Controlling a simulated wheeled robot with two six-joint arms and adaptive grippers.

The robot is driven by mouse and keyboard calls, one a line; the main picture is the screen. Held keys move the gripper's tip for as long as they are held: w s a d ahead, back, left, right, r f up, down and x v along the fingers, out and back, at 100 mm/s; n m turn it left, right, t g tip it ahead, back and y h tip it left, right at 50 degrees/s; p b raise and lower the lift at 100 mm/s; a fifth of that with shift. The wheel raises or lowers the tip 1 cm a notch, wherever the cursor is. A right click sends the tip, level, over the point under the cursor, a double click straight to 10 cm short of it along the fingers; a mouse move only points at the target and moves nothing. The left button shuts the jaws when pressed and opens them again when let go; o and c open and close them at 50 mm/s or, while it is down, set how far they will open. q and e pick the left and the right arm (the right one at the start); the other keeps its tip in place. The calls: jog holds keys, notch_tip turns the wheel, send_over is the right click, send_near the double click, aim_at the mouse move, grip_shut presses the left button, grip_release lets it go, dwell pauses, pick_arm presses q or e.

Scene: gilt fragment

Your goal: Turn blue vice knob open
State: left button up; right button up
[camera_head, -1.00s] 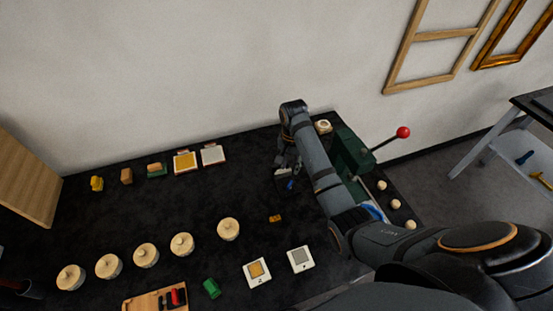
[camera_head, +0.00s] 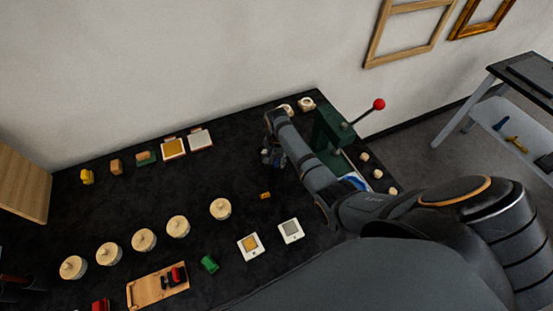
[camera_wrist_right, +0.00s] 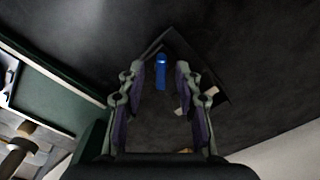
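The blue vice knob (camera_wrist_right: 161,72) shows in the right wrist view as a small upright blue piece, between and slightly beyond my fingertips. A dark angular plate lies around it. My right gripper (camera_wrist_right: 160,78) is open, with one finger on each side of the knob; I cannot tell whether either touches it. In the head view my right gripper (camera_head: 271,157) is low over the black table, left of the green press, and it largely hides the vice. My left gripper is not clearly in view.
The green press (camera_head: 331,127) with its red-ended lever stands close to my right forearm. A small orange piece (camera_head: 265,195) and round wooden lidded pots (camera_head: 220,209) lie nearby on the black table (camera_head: 120,205). A wooden tray (camera_head: 143,293) is at the front.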

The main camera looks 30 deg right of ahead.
jog(key=shift+w, duration=0.1)
jog(key=shift+c, duration=1.3)
grip_shut()
pick_arm(q)
jog(key=shift+s, duration=0.5)
jog(key=shift+r, duration=0.2)
pick_arm(e)
jog(key=shift+r+n, duration=0.1)
jog(key=shift+n, duration=0.2)
